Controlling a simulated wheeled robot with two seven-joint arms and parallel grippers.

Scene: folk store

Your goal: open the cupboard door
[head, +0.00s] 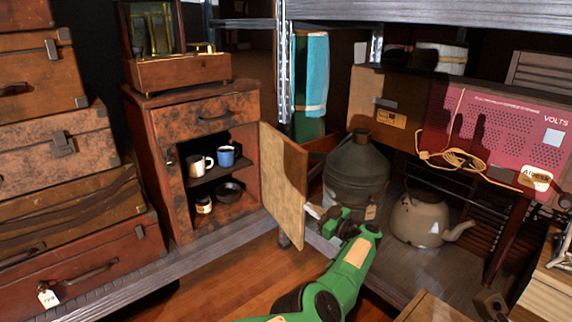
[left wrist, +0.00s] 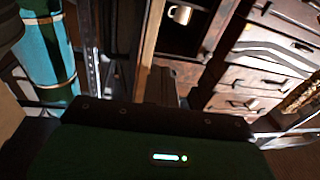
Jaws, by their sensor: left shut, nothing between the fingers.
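The small brown wooden cupboard (head: 170,190) stands left of centre in the head view. Its door (head: 284,180) is swung wide open on the right side, with its pale inner face showing. In the left wrist view the door shows as a narrow light strip (left wrist: 151,45). My left gripper (head: 314,212) is just right of the door's free edge, shut and empty; whether it touches the door I cannot tell. Its dark fingers also show in the left wrist view (left wrist: 165,88). My right gripper is not in view.
Inside the cupboard are a white mug (head: 198,165), a blue mug (head: 226,156), a jar (head: 203,203) and a dark bowl (head: 229,191). A metal can (head: 353,175) and a kettle (head: 417,220) stand right of the door. Suitcases (head: 60,145) are stacked at left.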

